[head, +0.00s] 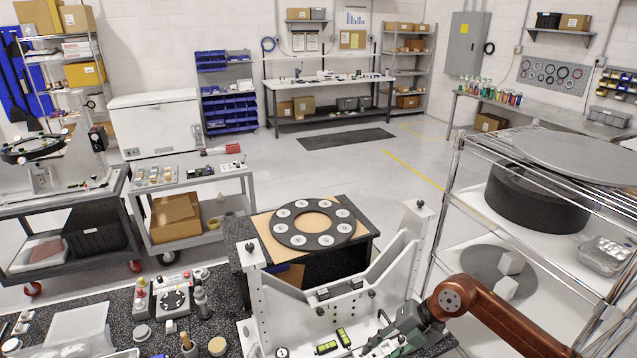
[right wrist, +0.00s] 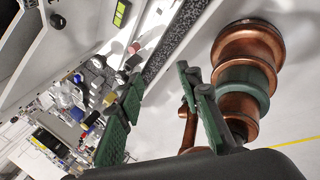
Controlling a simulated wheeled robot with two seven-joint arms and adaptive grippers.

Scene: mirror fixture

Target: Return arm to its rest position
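My right arm, in copper with a dark green-grey gripper (head: 386,344), comes in from the lower right of the head view. The gripper is low over the base of the white fixture (head: 262,312), near its right upright. In the right wrist view its two green-padded fingers (right wrist: 163,112) stand well apart with nothing between them. Whether the gripper touches the fixture base is not clear. My left gripper is in neither view. Copper arm links of mine show at the right of the wrist view.
A black ring with white discs (head: 312,224) lies behind the fixture. A wire rack (head: 465,152) with a black drum (head: 540,198) stands close on the right. Small parts and a control box (head: 172,298) crowd the bench at left. Open floor (head: 330,165) lies beyond.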

